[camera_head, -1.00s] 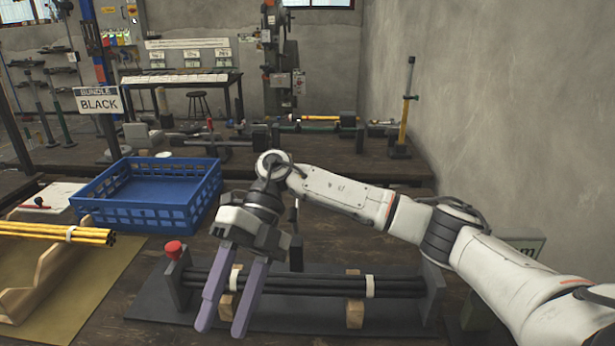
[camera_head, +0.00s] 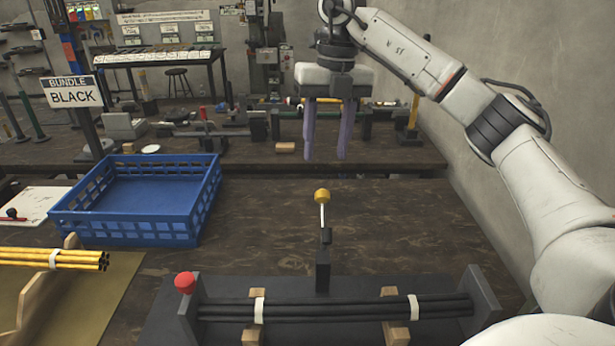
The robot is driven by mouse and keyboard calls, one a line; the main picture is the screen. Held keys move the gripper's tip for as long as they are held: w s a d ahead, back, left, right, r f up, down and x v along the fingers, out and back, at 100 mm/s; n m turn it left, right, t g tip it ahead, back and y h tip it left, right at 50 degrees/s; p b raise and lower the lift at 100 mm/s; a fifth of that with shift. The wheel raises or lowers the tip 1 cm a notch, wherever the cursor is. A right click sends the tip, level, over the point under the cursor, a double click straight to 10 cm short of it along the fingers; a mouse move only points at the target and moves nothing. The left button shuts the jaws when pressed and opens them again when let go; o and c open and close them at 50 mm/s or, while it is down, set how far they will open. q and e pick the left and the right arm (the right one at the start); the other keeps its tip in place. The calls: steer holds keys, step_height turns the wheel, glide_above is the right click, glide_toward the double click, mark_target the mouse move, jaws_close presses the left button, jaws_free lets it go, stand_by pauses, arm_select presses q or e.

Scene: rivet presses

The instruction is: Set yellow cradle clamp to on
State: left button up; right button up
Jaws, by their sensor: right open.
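The yellow cradle clamp (camera_head: 322,197) is a yellow knob on a thin pale lever that stands nearly upright from a black post (camera_head: 323,268). The post is at the back of a dark fixture with a bundle of black rods (camera_head: 335,309). My right gripper (camera_head: 326,157) points down with two purple fingers spread apart and nothing between them. In the picture its fingertips are above the yellow knob and do not touch it. My left gripper is not in view.
A red knob (camera_head: 185,283) tops the fixture's left end plate. A blue crate (camera_head: 140,235) stands at left, near a bundle of yellow rods (camera_head: 55,259). A BLACK sign (camera_head: 73,92) stands behind. The table right of the lever is clear.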

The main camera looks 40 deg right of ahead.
glide_above(323, 190)
steer(key=f, duration=0.4)
steer(key=shift+s+d+f, duration=0.2)
steer(key=shift+s+d, duration=0.05)
steer(key=shift+d, duration=0.1)
steer(key=f, duration=0.4)
steer(key=shift+w+a+f, duration=0.2)
steer(key=shift+f, duration=0.35)
steer(key=c, duration=1)
jaws_close()
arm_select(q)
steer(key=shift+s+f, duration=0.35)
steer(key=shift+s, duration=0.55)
arm_select(e)
steer(key=shift+w, duration=0.1)
